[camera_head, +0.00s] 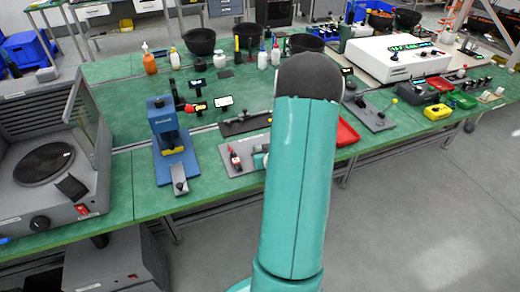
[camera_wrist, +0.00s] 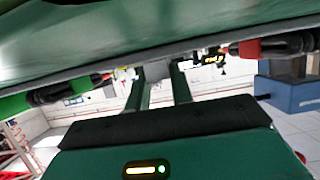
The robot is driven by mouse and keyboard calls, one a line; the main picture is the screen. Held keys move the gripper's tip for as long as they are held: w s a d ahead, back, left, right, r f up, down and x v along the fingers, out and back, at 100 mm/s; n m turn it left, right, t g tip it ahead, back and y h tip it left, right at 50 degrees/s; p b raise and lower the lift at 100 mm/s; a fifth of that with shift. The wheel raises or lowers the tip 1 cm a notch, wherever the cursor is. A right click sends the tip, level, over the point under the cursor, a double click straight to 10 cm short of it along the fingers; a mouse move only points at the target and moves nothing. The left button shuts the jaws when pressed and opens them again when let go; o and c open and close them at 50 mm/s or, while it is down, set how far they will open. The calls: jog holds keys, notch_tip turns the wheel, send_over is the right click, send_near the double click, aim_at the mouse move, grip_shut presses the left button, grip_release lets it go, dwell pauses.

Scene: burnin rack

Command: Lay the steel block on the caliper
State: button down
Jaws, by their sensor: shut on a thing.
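In the wrist view my gripper (camera_wrist: 160,88) shows two teal fingers reaching away from its dark palm. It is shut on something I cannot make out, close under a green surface. In the head view my teal arm covers the middle of the bench and hides the gripper. I cannot clearly pick out the steel block or the caliper. A dark flat strip with small parts (camera_head: 245,122) lies on the green bench left of my arm. A grey plate with a red-handled fixture (camera_head: 236,160) lies in front of it.
The green bench (camera_head: 118,178) holds a grey oven-like unit (camera_head: 50,210), a blue press (camera_head: 165,130), several bottles, black bowls (camera_head: 200,40) and a white instrument (camera_head: 385,58). A red tray (camera_head: 347,132) is partly behind my arm. Open floor (camera_head: 430,220) lies in front at right.

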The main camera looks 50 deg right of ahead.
jog(key=c, duration=1.2)
grip_release()
jog(key=shift+w+f, duration=0.2)
jog(key=shift+c, duration=0.2)
jog(key=shift+s+a+r, duration=0.1)
jog(key=shift+s+r, duration=0.15)
jog(key=shift+r, duration=0.1)
jog(key=v, duration=1.1)
jog(key=shift+s+a+r, duration=0.1)
jog(key=shift+s, duration=0.1)
